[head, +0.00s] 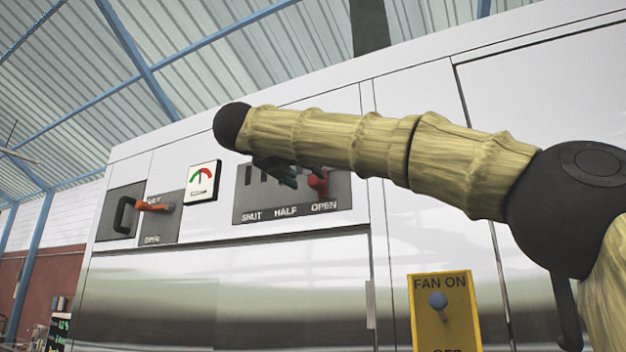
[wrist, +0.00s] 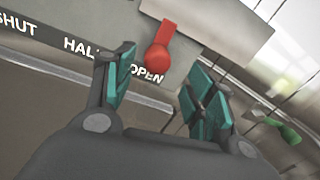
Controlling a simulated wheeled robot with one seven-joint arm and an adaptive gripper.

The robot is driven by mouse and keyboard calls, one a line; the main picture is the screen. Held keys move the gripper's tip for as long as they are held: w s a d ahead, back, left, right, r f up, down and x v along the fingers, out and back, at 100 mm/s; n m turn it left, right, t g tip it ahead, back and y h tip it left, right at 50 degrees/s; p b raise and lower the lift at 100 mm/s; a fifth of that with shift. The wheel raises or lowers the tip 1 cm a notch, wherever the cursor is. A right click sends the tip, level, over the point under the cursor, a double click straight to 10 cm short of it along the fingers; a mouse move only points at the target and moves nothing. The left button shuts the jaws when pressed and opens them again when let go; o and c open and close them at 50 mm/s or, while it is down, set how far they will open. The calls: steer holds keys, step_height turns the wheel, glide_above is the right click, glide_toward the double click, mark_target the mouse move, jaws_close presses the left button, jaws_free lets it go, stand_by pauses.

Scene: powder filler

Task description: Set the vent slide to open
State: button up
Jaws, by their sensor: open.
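The vent slide panel (head: 290,215) is a grey plate marked SHUT, HALF and OPEN from left to right. Its red slide handle (head: 318,181) stands above the OPEN mark. In the wrist view the red handle (wrist: 159,55) hangs just above the OPEN lettering. My gripper (head: 276,172) has dark teal finger pads and is close to the panel, left of the handle in the head view. In the wrist view my gripper (wrist: 162,68) is open, with the handle showing between and beyond its fingertips. I see no clear contact. My arm hides the panel's upper part in the head view.
Left of the panel are a green-and-red dial gauge (head: 202,182) and an orange lever (head: 154,206). A black handle (head: 124,215) is at the far left. A yellow fan switch plate (head: 444,320) is below right. The white cabinet front between them is mostly flat.

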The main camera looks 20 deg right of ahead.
steer(key=v, duration=0.4)
steer(key=shift+s+a, duration=0.25)
steer(key=shift+s, duration=0.1)
